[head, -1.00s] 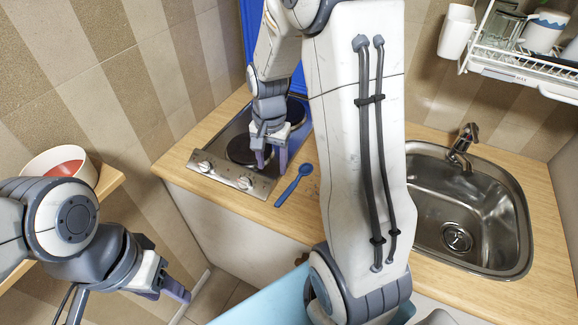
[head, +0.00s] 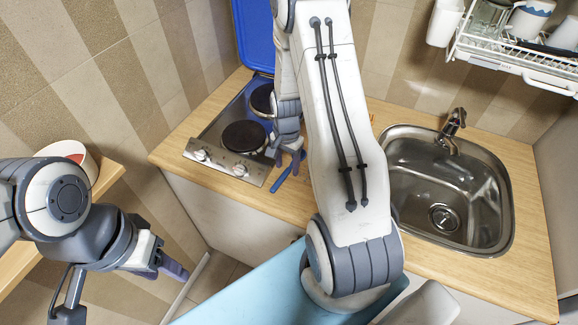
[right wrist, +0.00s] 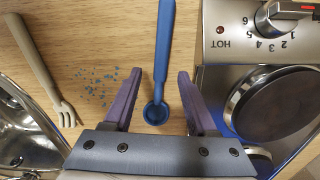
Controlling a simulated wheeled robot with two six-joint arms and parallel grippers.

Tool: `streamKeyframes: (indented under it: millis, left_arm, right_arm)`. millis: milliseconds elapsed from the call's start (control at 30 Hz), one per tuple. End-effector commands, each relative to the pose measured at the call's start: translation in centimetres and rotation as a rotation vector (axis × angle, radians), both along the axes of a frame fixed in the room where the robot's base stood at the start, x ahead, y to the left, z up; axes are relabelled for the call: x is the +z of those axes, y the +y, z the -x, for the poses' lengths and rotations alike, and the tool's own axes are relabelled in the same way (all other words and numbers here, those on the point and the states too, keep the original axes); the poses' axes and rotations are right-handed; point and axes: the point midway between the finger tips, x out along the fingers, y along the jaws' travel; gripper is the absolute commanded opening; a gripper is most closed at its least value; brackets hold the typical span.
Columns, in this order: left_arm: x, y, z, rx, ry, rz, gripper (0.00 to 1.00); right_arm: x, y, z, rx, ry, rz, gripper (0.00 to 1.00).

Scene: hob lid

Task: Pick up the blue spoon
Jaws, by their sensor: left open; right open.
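The blue spoon (right wrist: 164,50) lies on the wooden worktop. In the right wrist view its bowl appears between my right gripper's two purple fingers, with the handle running away to the top edge. In the head view only part of the spoon's handle (head: 281,180) shows below the gripper; my arm and gripper hide the rest. My right gripper (head: 290,157) is open over the spoon, beside the hob, and its spread fingers also show in the right wrist view (right wrist: 158,90). My left gripper (head: 168,268) is open and empty at the lower left, away from the worktop.
The hob (head: 214,139) with its knobs and raised blue lid (head: 254,38) stands close left of the spoon. In the right wrist view a beige fork (right wrist: 40,62) and blue crumbs (right wrist: 96,84) lie left of it. A sink (head: 450,185) is at the right.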

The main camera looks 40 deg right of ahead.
Motion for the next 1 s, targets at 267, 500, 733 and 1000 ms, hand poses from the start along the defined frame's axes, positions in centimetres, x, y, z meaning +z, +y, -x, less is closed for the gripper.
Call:
streamKeyframes:
  millis: [267,500,733,1000]
  left_arm:
    - [0.19,0.0,0.0,0.0,0.0,0.0,0.5]
    - [0.18,0.01,0.01,0.0,0.0,0.0,0.5]
    - [0.18,0.0,0.0,0.0,0.0,0.0,0.5]
    - [-0.13,0.0,0.0,0.0,0.0,0.0,0.5]
  right_arm:
    - [-1.01,-0.01,-0.03,0.0,-0.001,0.001,0.57]
    - [-0.98,-0.02,-0.01,0.0,-0.001,0.001,0.0]
    - [-0.96,-0.04,0.01,0.0,-0.001,0.001,0.0]
    - [-0.22,-0.04,-0.05,0.0,-0.003,0.001,0.0]
